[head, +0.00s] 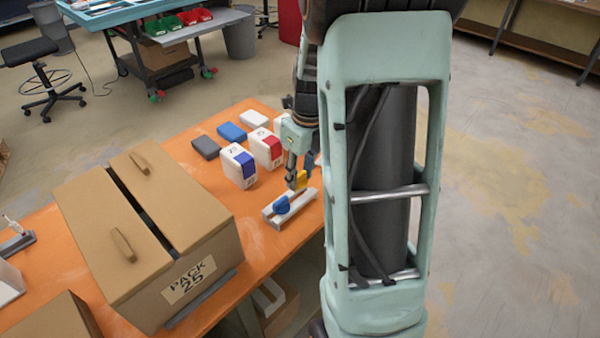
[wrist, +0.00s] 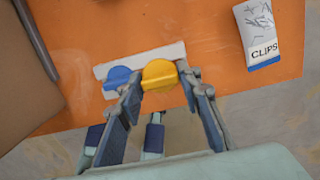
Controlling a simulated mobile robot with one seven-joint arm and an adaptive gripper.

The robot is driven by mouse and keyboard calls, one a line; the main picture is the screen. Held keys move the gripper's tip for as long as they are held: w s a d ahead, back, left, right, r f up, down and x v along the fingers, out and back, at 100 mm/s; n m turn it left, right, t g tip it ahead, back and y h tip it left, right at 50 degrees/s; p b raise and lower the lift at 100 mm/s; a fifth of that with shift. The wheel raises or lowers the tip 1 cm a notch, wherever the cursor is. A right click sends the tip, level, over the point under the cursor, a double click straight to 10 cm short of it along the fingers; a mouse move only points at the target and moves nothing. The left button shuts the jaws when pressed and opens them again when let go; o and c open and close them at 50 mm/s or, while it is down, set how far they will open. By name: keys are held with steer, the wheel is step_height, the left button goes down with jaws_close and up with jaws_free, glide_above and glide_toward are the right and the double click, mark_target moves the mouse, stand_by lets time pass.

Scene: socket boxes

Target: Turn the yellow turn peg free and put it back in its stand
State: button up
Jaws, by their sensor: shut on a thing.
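The yellow turn peg (head: 301,180) has a rounded yellow head. My gripper (head: 296,178) is shut on it, and the wrist view shows a finger on each side of the yellow head (wrist: 159,74). The peg is at the far end of a pale, narrow stand (head: 270,211), which also shows in the wrist view (wrist: 170,51). I cannot tell whether the peg is seated in the stand or held just above it. A blue turn peg (head: 282,204) stands beside it in the same stand. The pegs' lower parts are hidden.
White boxes with a blue panel (head: 238,166) and a red panel (head: 267,148) stand behind the stand. Flat grey (head: 206,147) and blue (head: 231,131) boxes lie farther back. A large cardboard box (head: 150,240) fills the left. A CLIPS box (wrist: 258,35) stands near the orange table's edge.

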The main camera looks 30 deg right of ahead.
mark_target(301, 182)
steer(key=shift+f, duration=0.15)
steer(key=shift+f+b, duration=0.6)
steer(key=shift+f, duration=0.35)
steer(key=shift+f+b, duration=0.5)
steer(key=shift+f, duration=0.4)
stand_by(0.3)
steer(key=o, duration=1.1)
step_height(301, 182, up, 12)
steer(key=s, duration=0.1)
steer(key=shift+s+d, duration=0.2)
steer(key=shift+d, duration=0.05)
